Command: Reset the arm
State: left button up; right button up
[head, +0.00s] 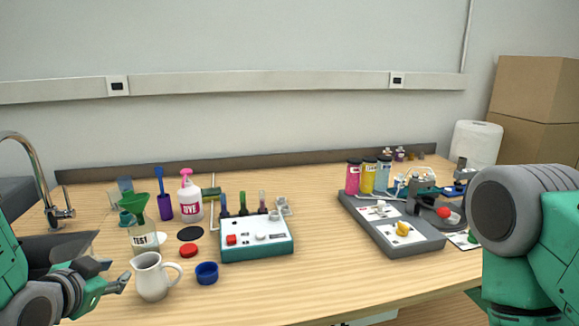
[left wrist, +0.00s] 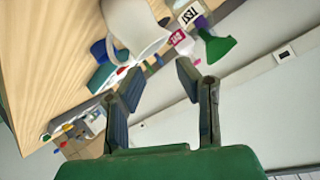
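My left gripper (head: 102,283) is in the lower left of the head view, beside the white pitcher (head: 152,278) and apart from it as far as I can tell. In the left wrist view its two fingers (left wrist: 158,74) stand apart with nothing between them. The pitcher (left wrist: 135,25) shows just beyond the fingertips there. My right arm (head: 530,240) fills the right edge of the head view. Its gripper is out of view.
A grey station (head: 420,247) with coloured bottles is at right. The table between the devices is clear.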

pick_arm(q)
jog(key=s+d+f+n+g, duration=0.1)
jog(key=s+d+f+g, duration=0.15)
jog(key=s+f, duration=0.55)
jog(key=s+d+f+n+g, duration=0.15)
jog(key=s+f+g, duration=0.3)
jog(key=f, duration=0.55)
jog(key=s+f+n+g, duration=0.1)
jog(key=s+f+g, duration=0.1)
jog(key=s+f, duration=0.3)
jog(key=s+d+f+n+g, duration=0.1)
jog(key=s+f, duration=0.4)
jog(key=s, duration=0.7)
jog(key=shift+s+d+g, duration=0.2)
jog(key=shift+s+g, duration=0.15)
jog(key=shift+g, duration=0.55)
jog(key=shift+w+n, duration=0.15)
jog(key=shift+n, duration=0.1)
jog(key=shift+a, duration=0.1)
